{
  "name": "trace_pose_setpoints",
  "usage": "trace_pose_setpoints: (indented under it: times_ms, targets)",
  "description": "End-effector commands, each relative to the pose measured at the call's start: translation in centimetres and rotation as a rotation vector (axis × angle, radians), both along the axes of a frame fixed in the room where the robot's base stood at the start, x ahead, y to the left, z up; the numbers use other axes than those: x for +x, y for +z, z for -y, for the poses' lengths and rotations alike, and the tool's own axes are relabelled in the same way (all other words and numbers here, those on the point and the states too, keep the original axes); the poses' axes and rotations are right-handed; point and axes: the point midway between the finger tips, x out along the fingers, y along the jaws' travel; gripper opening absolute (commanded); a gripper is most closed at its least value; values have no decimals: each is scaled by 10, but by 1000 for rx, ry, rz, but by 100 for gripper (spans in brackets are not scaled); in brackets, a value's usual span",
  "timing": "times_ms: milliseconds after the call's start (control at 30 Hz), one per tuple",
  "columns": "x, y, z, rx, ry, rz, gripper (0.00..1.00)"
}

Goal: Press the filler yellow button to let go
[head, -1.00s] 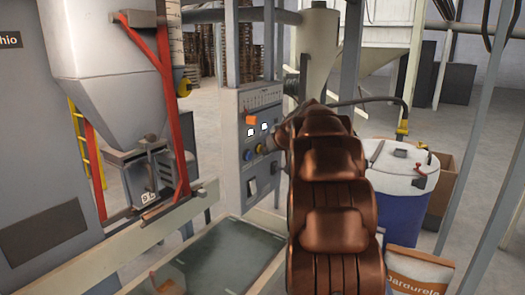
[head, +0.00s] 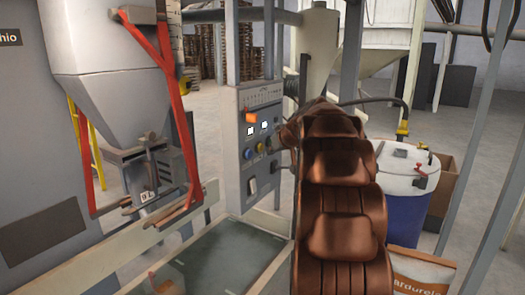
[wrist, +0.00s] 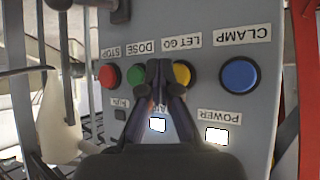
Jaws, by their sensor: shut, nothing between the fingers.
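The control panel (head: 236,185) stands left of my arm in the head view. In the wrist view its labels are upside down. The yellow button (wrist: 182,73), labelled LET GO, is partly overlapped by my gripper on its left side. My gripper (wrist: 158,68) is shut and empty, its tips between the green button (wrist: 136,73) and the yellow one. Contact cannot be told. The filler's red clamp arms (head: 183,150) stand spread apart below the grey hopper (head: 108,65), with no sack between them.
In the wrist view, a red button (wrist: 108,75) and a blue CLAMP button (wrist: 239,76) flank the row. A blue drum (head: 405,215) and a paper sack (head: 425,272) stand right of my arm. A metal post (head: 475,130) is at the right.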

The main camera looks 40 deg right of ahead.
Motion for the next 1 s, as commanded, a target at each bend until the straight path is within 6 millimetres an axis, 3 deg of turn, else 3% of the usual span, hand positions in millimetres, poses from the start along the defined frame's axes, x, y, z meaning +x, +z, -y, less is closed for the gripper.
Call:
trace_pose_setpoints:
  times_ms: [233, 1000]
  targets:
    - [-4, -1, 2, -1, -1, 1, 0]
    - [-57, 0, 17, -1, -1, 1, 0]
